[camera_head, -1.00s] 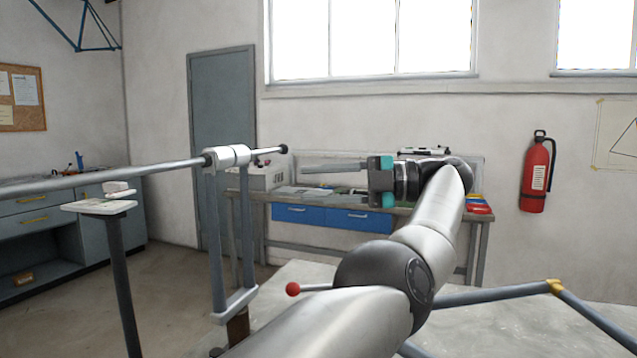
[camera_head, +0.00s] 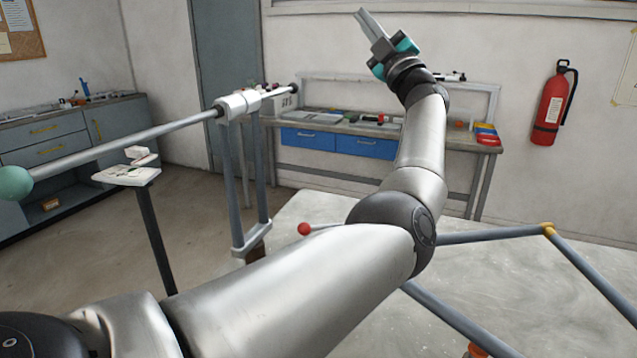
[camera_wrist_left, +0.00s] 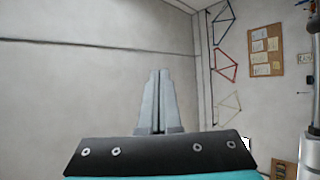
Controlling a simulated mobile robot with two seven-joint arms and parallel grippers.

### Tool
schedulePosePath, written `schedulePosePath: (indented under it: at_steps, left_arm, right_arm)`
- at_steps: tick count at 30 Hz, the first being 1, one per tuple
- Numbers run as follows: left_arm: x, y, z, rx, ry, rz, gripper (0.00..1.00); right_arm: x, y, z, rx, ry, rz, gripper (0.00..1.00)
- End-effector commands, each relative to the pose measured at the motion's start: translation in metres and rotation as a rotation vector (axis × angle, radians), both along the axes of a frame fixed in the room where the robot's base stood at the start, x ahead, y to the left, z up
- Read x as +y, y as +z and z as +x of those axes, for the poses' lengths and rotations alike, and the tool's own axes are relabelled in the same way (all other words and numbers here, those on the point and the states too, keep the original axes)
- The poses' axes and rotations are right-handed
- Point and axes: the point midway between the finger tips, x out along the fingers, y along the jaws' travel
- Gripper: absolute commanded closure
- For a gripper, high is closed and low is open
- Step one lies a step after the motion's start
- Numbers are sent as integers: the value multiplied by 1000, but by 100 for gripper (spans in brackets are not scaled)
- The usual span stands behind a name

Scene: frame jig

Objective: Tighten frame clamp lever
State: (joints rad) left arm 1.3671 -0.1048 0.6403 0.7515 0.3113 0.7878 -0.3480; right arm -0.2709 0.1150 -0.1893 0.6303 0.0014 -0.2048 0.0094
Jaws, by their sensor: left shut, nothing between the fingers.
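A thin lever with a red ball knob (camera_head: 304,229) shows in the head view, left of my left elbow; its rod runs right and is hidden behind my arm. A blue-grey tube frame (camera_head: 495,236) with a yellow joint runs right from behind my arm. A jig bar (camera_head: 130,142) passes through a white clamp block (camera_head: 238,104) on two grey uprights. My left gripper (camera_head: 362,14) is raised high, well above and apart from the lever, fingers pointing up and left. Its fingers also show shut and empty in the left wrist view (camera_wrist_left: 158,75). My right gripper is out of view.
A small stand (camera_head: 127,174) on a dark post is at the left. A workbench with blue drawers (camera_head: 365,146) stands along the back wall, and a red fire extinguisher (camera_head: 551,107) hangs at right.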

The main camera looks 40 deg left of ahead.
Motion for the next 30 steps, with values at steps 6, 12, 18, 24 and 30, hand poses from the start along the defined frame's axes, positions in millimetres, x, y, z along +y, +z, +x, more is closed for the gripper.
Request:
schedulePosePath:
  at_steps: [6,12,18,24,30]
  left_arm:
    - [-13,12,46,242,-180,120,100]
    - [-21,-8,79,509,-320,164,100]
    - [-19,-52,94,805,-428,131,100]
    - [-8,-110,82,1110,-503,11,100]
    - [7,-169,40,1401,-542,-198,100]
  right_arm:
    - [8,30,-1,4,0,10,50]
    - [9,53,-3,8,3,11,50]
    - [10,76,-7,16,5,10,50]
    - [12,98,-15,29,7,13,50]
    - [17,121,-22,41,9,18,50]
